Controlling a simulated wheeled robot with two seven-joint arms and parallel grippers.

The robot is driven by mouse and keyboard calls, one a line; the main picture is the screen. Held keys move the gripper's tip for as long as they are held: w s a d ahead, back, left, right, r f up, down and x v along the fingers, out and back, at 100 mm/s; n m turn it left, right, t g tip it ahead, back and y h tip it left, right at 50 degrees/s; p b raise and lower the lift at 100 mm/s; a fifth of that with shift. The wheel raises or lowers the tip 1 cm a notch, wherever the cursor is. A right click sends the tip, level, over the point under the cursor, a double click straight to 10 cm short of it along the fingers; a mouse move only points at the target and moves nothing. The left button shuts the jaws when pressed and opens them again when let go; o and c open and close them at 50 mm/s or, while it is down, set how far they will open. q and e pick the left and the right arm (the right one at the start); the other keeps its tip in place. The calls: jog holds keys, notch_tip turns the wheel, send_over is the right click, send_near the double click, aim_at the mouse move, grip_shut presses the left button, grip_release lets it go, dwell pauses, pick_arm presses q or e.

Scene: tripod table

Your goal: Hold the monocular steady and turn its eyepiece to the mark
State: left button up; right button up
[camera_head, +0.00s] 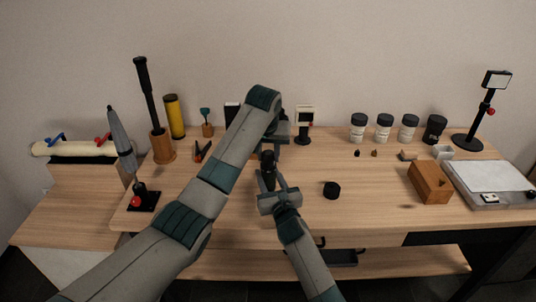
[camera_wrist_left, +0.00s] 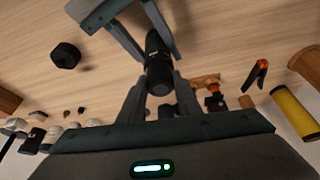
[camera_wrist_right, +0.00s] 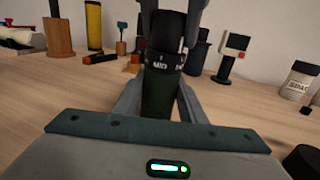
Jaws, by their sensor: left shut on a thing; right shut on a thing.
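The monocular (camera_head: 268,170) stands upright between my two grippers, small and dark in the head view. In the right wrist view its dark green body (camera_wrist_right: 160,98) sits between the fingers of my right gripper (camera_wrist_right: 160,104). Above the body is the black eyepiece (camera_wrist_right: 166,32), with white lettering near its lower edge; the lettering is partly cut off from sight. The fingers of my left gripper (camera_wrist_left: 160,92) close around the eyepiece end (camera_wrist_left: 160,82) in the left wrist view. Whether the eyepiece lines up with a mark is not clear.
A round black cap (camera_head: 331,190) lies on the table to the right of the monocular. A wooden box (camera_head: 430,184) and a white-topped tray (camera_head: 490,180) stand at the right. Several lidded jars (camera_head: 384,127) line the back. The front right of the tabletop is clear.

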pick_arm(q)
jog(key=shift+r+n+y, duration=0.1)
jog(key=shift+n+y, duration=0.2)
jog(key=shift+n, duration=0.3)
pick_arm(e)
jog(key=shift+f, duration=0.1)
pick_arm(q)
jog(key=o, duration=1)
jog(key=shift+o, duration=0.2)
jog(key=v, duration=1.2)
